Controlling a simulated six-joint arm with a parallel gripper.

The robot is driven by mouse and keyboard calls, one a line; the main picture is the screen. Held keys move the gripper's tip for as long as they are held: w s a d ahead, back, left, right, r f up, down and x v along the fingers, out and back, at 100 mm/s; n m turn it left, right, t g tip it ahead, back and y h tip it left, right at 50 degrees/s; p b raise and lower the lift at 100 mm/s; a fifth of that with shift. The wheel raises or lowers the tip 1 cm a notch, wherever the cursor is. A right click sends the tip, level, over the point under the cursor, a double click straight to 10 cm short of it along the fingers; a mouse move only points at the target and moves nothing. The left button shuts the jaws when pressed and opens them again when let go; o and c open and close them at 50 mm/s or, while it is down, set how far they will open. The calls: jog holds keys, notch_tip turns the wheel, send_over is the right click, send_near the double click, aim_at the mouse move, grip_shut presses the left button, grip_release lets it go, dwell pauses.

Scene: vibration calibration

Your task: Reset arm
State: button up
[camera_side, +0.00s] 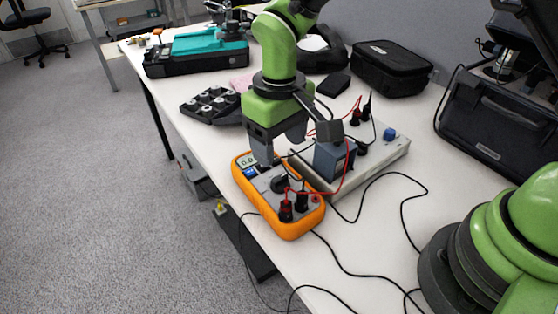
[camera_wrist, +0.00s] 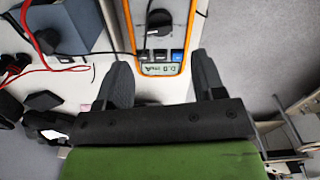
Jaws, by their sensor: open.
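My green arm reaches over the table, and my gripper (camera_side: 283,150) hangs just above the far end of an orange multimeter (camera_side: 293,229). I cannot tell whether a finger touches the meter.
A grey-blue box (camera_side: 334,160) stands on a pale unit (camera_side: 392,150) right of the meter. Red and black leads loop across the table (camera_side: 350,250). A black fixture (camera_side: 212,105), a teal case (camera_side: 205,47) and a black pouch (camera_side: 392,69) stand farther back. The table edge is close on the left.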

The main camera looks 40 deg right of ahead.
jog(key=shift+r, duration=1.1)
jog(key=s+d+r+m+t+y, duration=0.1)
jog(key=s+d+r+t, duration=0.15)
jog(key=r, duration=0.35)
jog(key=s+d+r+m+t+y, duration=0.1)
jog(key=s+d+r+m, duration=0.2)
jog(key=r, duration=0.4)
jog(key=s+d+r+m+t, duration=0.1)
jog(key=s+d+t, duration=0.1)
jog(key=s, duration=0.4)
jog(key=s+d+r+t, duration=0.1)
jog(key=s+d+r, duration=0.1)
jog(key=s+d, duration=0.2)
jog(key=shift+s+d+r+m+t, duration=0.15)
jog(key=shift+s+r+m+t, duration=0.2)
jog(key=shift+s, duration=0.75)
